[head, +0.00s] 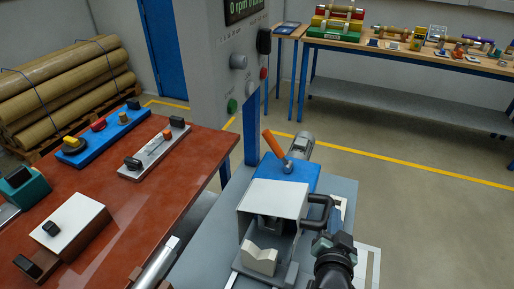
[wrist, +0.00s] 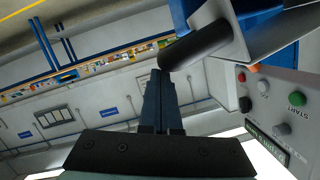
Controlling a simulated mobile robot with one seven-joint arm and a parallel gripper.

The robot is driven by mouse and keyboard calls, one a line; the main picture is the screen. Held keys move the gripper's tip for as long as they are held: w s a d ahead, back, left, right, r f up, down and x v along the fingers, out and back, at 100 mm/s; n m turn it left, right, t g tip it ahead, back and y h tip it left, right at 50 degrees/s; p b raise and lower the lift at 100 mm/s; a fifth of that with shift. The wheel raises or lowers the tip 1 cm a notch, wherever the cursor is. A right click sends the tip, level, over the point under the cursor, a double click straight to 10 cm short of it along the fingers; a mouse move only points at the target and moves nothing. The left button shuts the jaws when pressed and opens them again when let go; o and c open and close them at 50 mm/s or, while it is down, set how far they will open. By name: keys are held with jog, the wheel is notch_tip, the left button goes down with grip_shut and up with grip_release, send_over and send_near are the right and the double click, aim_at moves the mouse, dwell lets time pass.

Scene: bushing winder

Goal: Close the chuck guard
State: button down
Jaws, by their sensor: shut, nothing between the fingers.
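The chuck guard (head: 272,198) is a light grey, box-like hood on the winder, in the lower middle of the head view. Its front is open, and a pale V-shaped block (head: 259,259) shows there. A black bar handle (head: 322,203) sticks out from the guard's right side. In the wrist view the handle (wrist: 197,45) is a thick dark bar beside the fingertips. My gripper (wrist: 158,80) is shut and empty, its tips very close to the handle's end; I cannot tell whether they touch. In the head view my dark wrist (head: 333,255) hides the area just below the handle.
An orange lever (head: 274,145) stands on the blue block behind the guard. The grey control column (head: 228,65) with buttons rises behind that. A red-brown table (head: 130,205) with fixtures is at the left. Open floor (head: 430,215) lies to the right.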

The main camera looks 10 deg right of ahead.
jog(key=shift+m, duration=0.5)
notch_tip(320, 180, down, 5)
jog(key=b, duration=0.3)
jog(key=shift+f, duration=0.2)
